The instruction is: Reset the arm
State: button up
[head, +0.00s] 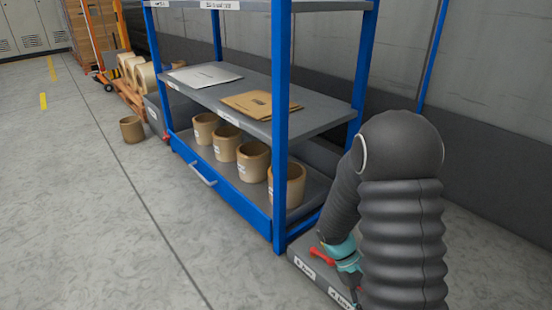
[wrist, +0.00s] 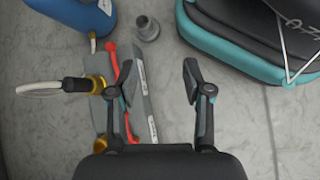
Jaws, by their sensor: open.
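My gripper (wrist: 158,85) is open and empty in the wrist view, its two dark fingers apart above the grey floor. Under and beside its left finger is a grey strip (wrist: 137,70) with white labels and a red-handled item (wrist: 113,60). In the head view my black, ribbed arm stands at the right and hides much behind it. My gripper's fingertips cannot be made out there. A red object (head: 322,254) and a teal part show low beside the arm, near a labelled grey surface (head: 303,262).
A blue-framed shelf (head: 279,150) stands left of my arm, with tan rolls (head: 254,160) on its bottom tray and brown envelopes (head: 258,104) above. The wrist view shows a blue container (wrist: 85,15) and a teal-edged case (wrist: 235,50).

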jog(key=s+a+r+m+t+y+p, duration=0.1)
jog(key=s+a+r+t+y, duration=0.1)
jog(key=r, duration=0.8)
jog(key=s+a+r+m+t+y+p, duration=0.2)
jog(key=r+t, duration=0.4)
jog(key=r, duration=0.5)
jog(key=s+a+r+m+t+y+p, duration=0.1)
jog(key=s+a+r+m+t+p, duration=0.1)
jog(key=r, duration=0.9)
jog(key=s+a+t, duration=0.1)
jog(key=s+a, duration=0.1)
jog(key=s, duration=0.1)
jog(key=shift+a+r+t+y, duration=0.2)
jog(key=shift+r+t+y, duration=0.05)
jog(key=shift+t+y, duration=0.15)
